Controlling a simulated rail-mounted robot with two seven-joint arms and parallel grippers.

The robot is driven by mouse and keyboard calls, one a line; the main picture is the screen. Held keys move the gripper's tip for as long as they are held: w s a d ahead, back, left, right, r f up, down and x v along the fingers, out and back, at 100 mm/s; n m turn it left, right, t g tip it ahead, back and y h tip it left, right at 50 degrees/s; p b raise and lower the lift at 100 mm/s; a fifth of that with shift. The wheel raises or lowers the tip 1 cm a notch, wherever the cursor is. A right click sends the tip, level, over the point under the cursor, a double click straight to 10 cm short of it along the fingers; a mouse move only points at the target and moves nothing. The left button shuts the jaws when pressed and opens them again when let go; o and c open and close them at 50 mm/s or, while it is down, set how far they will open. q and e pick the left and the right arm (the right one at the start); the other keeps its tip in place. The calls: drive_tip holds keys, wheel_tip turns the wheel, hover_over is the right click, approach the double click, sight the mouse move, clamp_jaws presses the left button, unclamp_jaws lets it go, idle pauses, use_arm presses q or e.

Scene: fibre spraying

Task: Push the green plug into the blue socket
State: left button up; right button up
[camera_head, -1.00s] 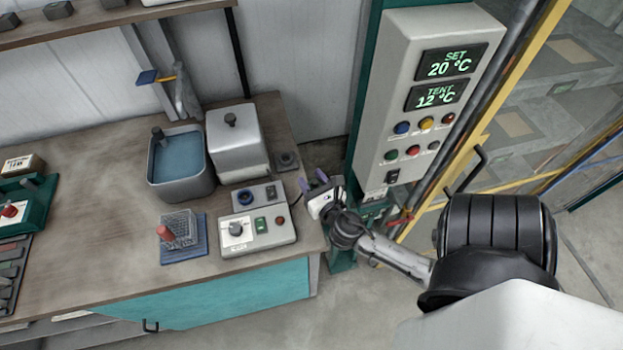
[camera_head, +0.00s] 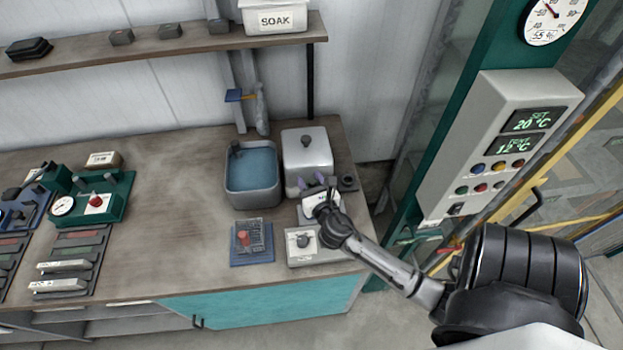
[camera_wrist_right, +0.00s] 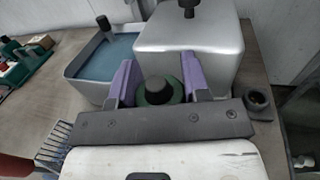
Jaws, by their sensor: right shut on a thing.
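My right gripper (camera_head: 317,184) is above the grey control box (camera_head: 318,256) near the bench's right end. In the right wrist view its purple fingers (camera_wrist_right: 157,82) are shut on the green plug (camera_wrist_right: 157,92), which has a dark round top. The plug's lower end is hidden by the gripper body. The blue socket on the control box is hidden behind my right gripper and hand in the head view, and I do not see it in the wrist view. I cannot tell whether the plug touches it. My left gripper is not in view.
A lidded metal box (camera_head: 307,158) and a water basin (camera_head: 252,180) stand just behind the control box. A small dark ring (camera_head: 348,184) sits at the right edge. The bench's middle is clear.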

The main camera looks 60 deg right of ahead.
drive_tip(key=shift+w+a+f, duration=0.15)
drive_tip(key=shift+w+f, duration=0.05)
drive_tip(key=shift+f, duration=0.2)
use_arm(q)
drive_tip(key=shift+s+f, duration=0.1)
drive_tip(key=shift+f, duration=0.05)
use_arm(e)
drive_tip(key=shift+f+b, duration=2.15)
drive_tip(key=shift+f, duration=0.75)
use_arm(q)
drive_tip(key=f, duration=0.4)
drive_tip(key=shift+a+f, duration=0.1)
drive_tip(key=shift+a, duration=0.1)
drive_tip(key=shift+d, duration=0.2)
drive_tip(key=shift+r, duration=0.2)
